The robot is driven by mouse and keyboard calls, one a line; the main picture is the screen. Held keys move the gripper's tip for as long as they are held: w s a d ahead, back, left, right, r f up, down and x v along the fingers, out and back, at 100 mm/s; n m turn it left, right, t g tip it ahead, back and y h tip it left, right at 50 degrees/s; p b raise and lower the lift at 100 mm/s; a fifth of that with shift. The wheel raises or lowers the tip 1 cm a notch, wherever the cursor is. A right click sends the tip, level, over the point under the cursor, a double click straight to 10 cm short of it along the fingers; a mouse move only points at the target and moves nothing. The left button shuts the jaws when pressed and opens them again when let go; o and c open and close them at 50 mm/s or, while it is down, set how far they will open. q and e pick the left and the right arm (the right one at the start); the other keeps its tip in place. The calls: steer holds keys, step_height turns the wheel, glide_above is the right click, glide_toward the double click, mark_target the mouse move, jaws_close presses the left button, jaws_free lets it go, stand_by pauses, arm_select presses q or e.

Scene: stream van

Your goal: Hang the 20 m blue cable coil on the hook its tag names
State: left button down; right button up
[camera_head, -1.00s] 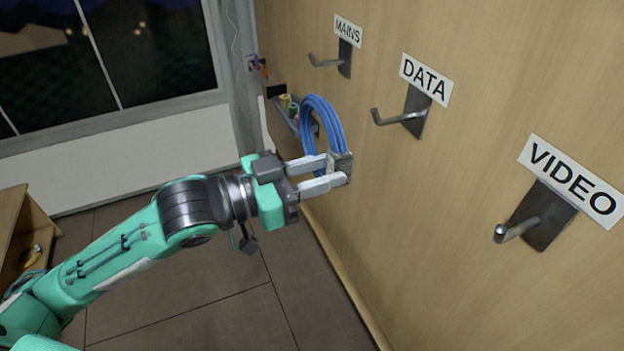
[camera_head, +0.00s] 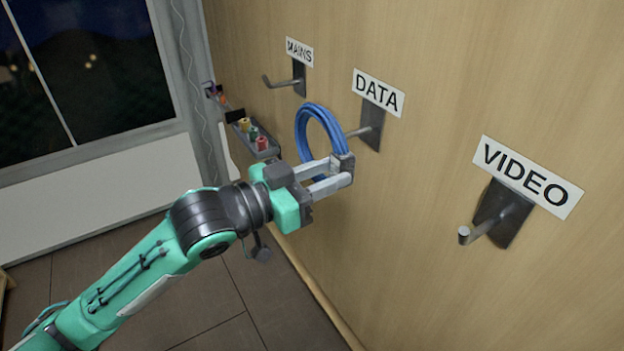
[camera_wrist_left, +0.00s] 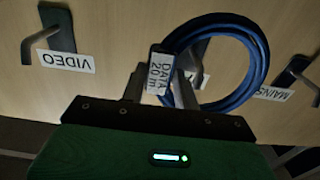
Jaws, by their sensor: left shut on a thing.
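My left gripper (camera_head: 336,172) is shut on the blue cable coil (camera_head: 303,128), holding it by its lower part, with the ring standing up above the fingers. In the left wrist view the coil (camera_wrist_left: 262,62) carries a white tag (camera_wrist_left: 159,74) that reads "DATA 20 m". The DATA hook (camera_head: 372,126) is on the wooden wall just right of the coil in the head view. The coil's right side covers the hook's tip, so I cannot tell whether the tip is inside the ring. In the wrist view the DATA hook's plate shows through the ring. My right gripper is not in view.
The MAINS hook (camera_head: 298,78) is farther along the wall to the left. The VIDEO hook (camera_head: 500,215) sticks out at the right. A small shelf (camera_head: 262,153) with colored rolls is on the wall behind the coil. The floor below is clear.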

arm_select(q)
steer(key=w+d+f+b, duration=0.2)
steer(key=w+d, duration=0.2)
steer(key=d, duration=0.1)
steer(key=shift+d+f+b, duration=0.25)
steer(key=shift+f+b, duration=0.1)
steer(key=shift+f, duration=0.05)
stand_by(0.5)
steer(key=c, duration=1)
jaws_free()
steer(key=shift+o, duration=0.2)
steer(key=shift+f, duration=0.1)
